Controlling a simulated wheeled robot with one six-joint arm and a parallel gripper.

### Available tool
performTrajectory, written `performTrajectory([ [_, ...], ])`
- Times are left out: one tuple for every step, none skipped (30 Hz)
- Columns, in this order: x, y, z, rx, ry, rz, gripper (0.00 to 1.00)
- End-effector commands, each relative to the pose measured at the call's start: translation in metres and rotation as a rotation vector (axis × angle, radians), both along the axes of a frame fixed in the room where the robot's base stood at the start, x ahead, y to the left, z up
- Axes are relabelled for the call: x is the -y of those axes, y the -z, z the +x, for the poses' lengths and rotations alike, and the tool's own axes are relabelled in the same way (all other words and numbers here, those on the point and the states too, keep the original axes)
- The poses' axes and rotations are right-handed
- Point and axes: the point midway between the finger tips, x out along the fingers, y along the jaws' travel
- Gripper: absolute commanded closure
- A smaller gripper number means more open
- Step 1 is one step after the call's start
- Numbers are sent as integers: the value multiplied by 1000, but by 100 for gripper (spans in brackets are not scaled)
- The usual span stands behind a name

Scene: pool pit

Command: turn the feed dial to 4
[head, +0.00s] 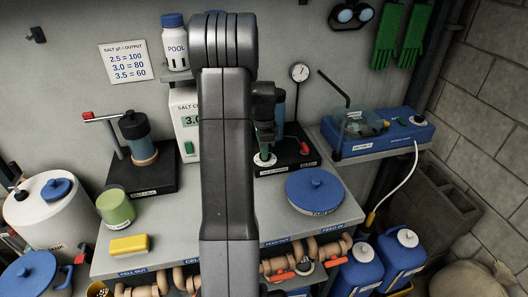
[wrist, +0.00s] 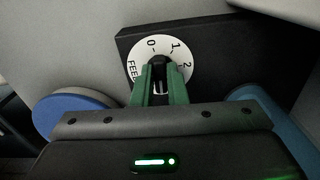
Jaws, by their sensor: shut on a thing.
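The feed dial (wrist: 141,52) is a white disc on a black base in the wrist view. Its marks FEED, 0, 1 and 2 show along the upper rim; the lower part and the 4 are hidden behind my gripper. The green fingers of my gripper (wrist: 159,88) are shut on the dial's black knob (wrist: 157,63). Which mark the knob points to I cannot tell. In the head view the white dial disc (head: 265,161) lies on the front of the black base (head: 290,160), with my gripper (head: 265,150) straight above it.
A red-handled valve (head: 303,147) stands close to the right of the dial. A blue lid (head: 316,188) lies on the bench in front. The salt cell box (head: 186,115), left, is partly behind my arm. A yellow block (head: 130,245) and green cup (head: 115,207) stand at left.

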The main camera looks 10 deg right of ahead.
Motion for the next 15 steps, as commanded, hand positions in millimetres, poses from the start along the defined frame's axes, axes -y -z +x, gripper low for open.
performTrajectory([
  [0,-1,1,3,24,-1,100],
  [0,-1,1,3,39,-1,100],
  [0,-1,1,3,57,-1,100],
  [0,-1,1,3,69,-1,100],
  [0,-1,1,3,80,-1,100],
  [0,-1,1,3,94,-1,100],
  [0,-1,1,3,101,-1,100],
  [0,-1,1,3,109,-1,100],
  [0,-1,1,3,118,-1,100],
  [0,-1,1,3,123,-1,100],
  [0,-1,1,3,127,-1,100],
  [0,-1,1,3,131,-1,100],
  [0,-1,1,3,133,-1,100],
  [0,-1,1,3,135,-1,100],
  [0,-1,1,3,137,-1,100],
])
